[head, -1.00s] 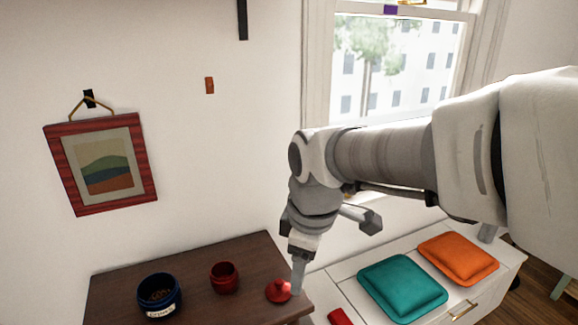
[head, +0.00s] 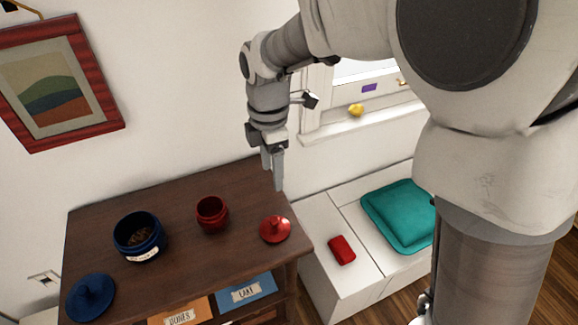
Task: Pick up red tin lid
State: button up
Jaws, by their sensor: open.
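The red tin lid (head: 275,229) lies on the right end of the dark wooden cabinet top (head: 185,268), with its small knob upward. The open red tin (head: 212,214) stands to its left. My gripper (head: 273,178) points downward above and behind the lid, apart from it. It is open and holds nothing. The two fingers overlap from this angle, so the gap between them is hard to see.
A blue tin (head: 139,237) with brown contents and a blue lid (head: 91,297) stand on the left of the cabinet. A white bench (head: 322,222) at the right bears a red object (head: 342,250) and a teal cushion (head: 400,215). A framed picture (head: 56,80) hangs on the wall.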

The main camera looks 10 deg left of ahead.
jog(key=b, duration=0.2)
send_over(274, 220)
jog(key=f, duration=1.2)
jog(key=shift+w+f, duration=0.1)
jog(key=shift+w, duration=0.15)
jog(key=f, duration=0.4)
jog(key=shift+s+b, duration=0.25)
jog(key=shift+b, duration=0.05)
jog(key=shift+w+f, duration=0.1)
jog(key=shift+f, duration=0.55)
grip_shut()
